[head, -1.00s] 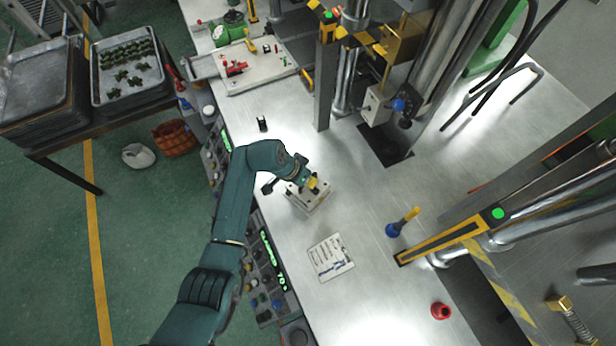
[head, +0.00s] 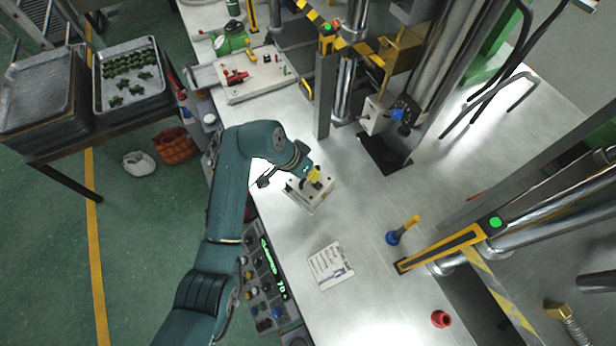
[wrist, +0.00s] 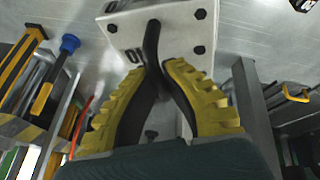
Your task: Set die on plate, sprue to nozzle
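The die (head: 304,199) is a pale metal block with a dark handle. My gripper (head: 315,174) is over it, with its yellow fingers closed around the handle. In the wrist view, the die (wrist: 188,42) shows bolt heads and dark holes, and my gripper (wrist: 156,72) pinches its black handle (wrist: 152,45). The die seems slightly above the bench, but the gap is hard to judge. A dark square plate (head: 378,158) lies to its right at the press. A unit with a blue knob (head: 397,115) is above that plate. I cannot clearly make out the nozzle tip or the sprue.
A grey post (head: 322,95) stands between the die and the back. A yellow-black barrier (head: 440,248) is at right. The bench between die and dark plate is clear.

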